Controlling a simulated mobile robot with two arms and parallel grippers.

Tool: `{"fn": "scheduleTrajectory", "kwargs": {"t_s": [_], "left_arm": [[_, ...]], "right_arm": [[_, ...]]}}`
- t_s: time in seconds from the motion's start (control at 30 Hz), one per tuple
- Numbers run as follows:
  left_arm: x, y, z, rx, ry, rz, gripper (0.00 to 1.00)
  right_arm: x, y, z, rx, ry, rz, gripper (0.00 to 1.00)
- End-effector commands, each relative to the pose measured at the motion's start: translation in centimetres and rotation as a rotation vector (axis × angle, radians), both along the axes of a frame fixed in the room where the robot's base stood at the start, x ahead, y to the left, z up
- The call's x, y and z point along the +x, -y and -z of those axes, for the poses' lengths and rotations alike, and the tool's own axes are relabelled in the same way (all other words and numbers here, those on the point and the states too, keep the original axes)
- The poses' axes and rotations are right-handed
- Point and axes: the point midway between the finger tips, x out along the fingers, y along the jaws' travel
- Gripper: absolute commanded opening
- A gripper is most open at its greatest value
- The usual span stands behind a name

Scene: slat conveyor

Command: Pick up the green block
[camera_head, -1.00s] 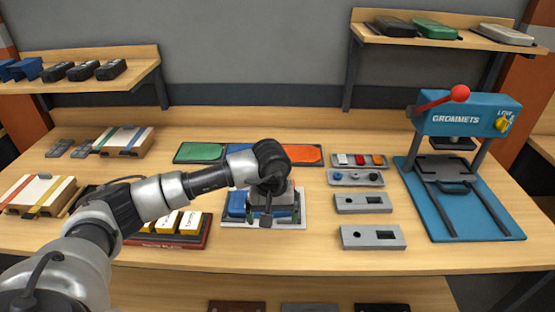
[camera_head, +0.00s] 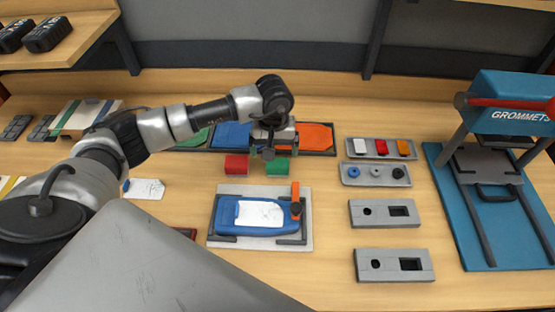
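The green block (camera_head: 278,168) is on the table, in front of the tray with coloured sections and just right of a red block (camera_head: 236,165). My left gripper (camera_head: 270,152) points down over the table, right above and slightly behind the green block in the picture. The wrist hides part of the area behind the block. I cannot tell whether the fingers touch the block or how far apart they are. My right gripper is not in view.
The sectioned tray has a blue part (camera_head: 231,135) and an orange part (camera_head: 314,137). In front is a grey fixture plate (camera_head: 237,190) with a blue piece (camera_head: 240,221) and an orange clamp (camera_head: 295,192). Grey button trays (camera_head: 350,149) and a blue grommet press (camera_head: 468,222) stand right.

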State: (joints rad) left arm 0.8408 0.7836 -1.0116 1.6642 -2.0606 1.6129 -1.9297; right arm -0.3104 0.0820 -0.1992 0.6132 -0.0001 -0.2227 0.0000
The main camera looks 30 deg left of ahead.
Motion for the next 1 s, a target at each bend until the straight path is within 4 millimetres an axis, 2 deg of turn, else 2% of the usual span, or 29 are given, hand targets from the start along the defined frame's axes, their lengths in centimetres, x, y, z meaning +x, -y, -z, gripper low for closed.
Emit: {"fn": "scheduleTrajectory", "kwargs": {"t_s": [0.1, 0.23, 0.33, 0.47, 0.6, 0.87, 1.0], "left_arm": [[0.0, 0.1, 1.4, -0.001, -0.003, -0.001, 0.96], [0.0, 0.1, 2.2, 0.000, 0.000, 0.001, 0.96], [-0.1, 0.5, 3.1, -0.002, -0.004, 0.001, 0.96], [-0.1, 1.1, 5.0, -0.001, -0.005, 0.000, 0.96], [0.0, 0.9, 6.8, -0.002, 0.000, -0.001, 0.96], [0.0, 0.9, 7.4, 0.000, 0.002, 0.000, 0.96], [0.0, 0.9, 7.3, 0.000, 0.002, 0.000, 0.77]], "right_arm": [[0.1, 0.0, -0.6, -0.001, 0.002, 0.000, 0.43], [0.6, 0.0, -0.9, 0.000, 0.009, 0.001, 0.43], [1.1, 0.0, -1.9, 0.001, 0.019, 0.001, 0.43], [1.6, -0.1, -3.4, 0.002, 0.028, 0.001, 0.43], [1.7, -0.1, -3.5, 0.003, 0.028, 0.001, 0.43], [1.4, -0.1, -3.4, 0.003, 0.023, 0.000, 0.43], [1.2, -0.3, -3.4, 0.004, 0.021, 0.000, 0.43]]}}
